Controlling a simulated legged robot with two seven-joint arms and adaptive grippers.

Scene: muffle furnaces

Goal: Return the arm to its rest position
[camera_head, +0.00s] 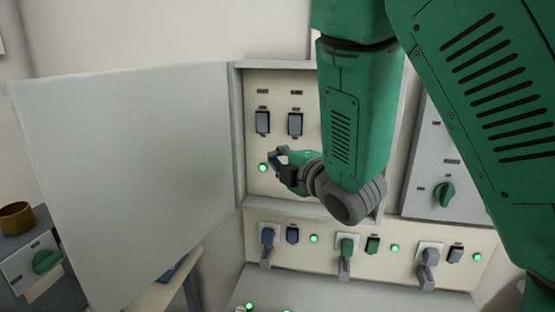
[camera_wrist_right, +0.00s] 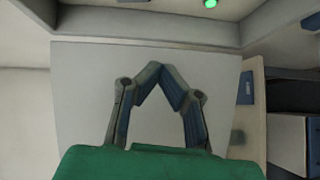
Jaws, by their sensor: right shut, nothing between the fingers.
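My right arm comes down from the top right in the head view. Its gripper (camera_head: 276,156) is in front of the open cabinet panel (camera_head: 280,82), just right of a lit green lamp (camera_head: 263,168) and below two dark switches (camera_head: 262,122). In the right wrist view the fingertips of the right gripper (camera_wrist_right: 164,72) meet and hold nothing. Behind them is a flat pale surface (camera_wrist_right: 85,90). Whether the gripper touches the panel cannot be told. My left gripper does not show.
The cabinet door (camera_head: 125,150) stands open at the left. A lower panel (camera_head: 330,262) carries several switches, levers and green lamps. A grey panel with a green knob (camera_head: 444,194) is at the right. A brown cup (camera_head: 16,218) stands at the far left.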

